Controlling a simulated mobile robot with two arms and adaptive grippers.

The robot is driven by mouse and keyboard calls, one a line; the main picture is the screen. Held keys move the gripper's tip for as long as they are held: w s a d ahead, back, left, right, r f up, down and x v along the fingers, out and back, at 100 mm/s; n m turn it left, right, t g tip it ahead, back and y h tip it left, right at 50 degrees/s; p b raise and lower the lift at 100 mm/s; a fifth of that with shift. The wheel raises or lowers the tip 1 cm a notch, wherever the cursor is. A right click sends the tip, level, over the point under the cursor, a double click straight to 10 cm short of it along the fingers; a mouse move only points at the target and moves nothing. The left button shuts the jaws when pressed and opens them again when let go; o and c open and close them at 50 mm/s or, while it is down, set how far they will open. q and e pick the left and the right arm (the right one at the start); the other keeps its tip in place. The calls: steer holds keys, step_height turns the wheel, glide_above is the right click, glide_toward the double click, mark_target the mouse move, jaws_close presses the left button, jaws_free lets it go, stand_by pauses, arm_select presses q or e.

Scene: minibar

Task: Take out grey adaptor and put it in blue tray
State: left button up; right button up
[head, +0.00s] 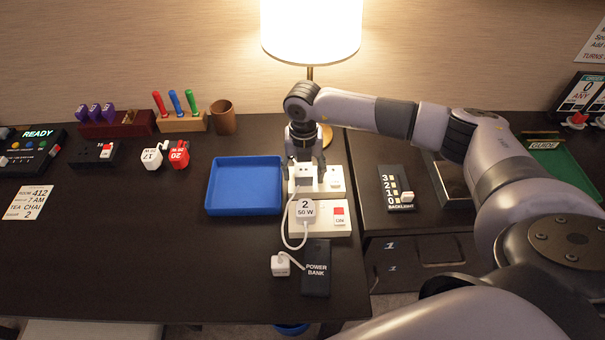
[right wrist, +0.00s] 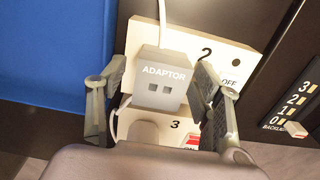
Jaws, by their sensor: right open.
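The grey adaptor (right wrist: 160,80), labelled "ADAPTOR", sits on the socket plate marked 2 (right wrist: 205,50) in the right wrist view. In the head view the adaptor (head: 303,172) shows just below my right gripper (head: 303,158). My right gripper is open, with one finger on each side of the adaptor (right wrist: 158,100); I cannot tell whether either finger touches it. The blue tray (head: 245,185) is empty and lies left of the socket plates; its edge also shows in the right wrist view (right wrist: 60,50). My left gripper is not in view.
A white charger (head: 305,209) marked "2 50 W" sits on the lower socket plate (head: 337,231), its cable running toward the power bank (head: 316,268). A lamp (head: 311,30) stands behind my gripper. A backlight slider panel (head: 393,187) lies right.

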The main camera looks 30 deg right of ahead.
mark_target(304, 169)
stand_by(0.8)
steer(key=shift+c, duration=0.4)
jaws_close()
steer(key=shift+r, duration=0.15)
steer(key=shift+r+p, duration=2.05)
steer(key=shift+r, duration=0.85)
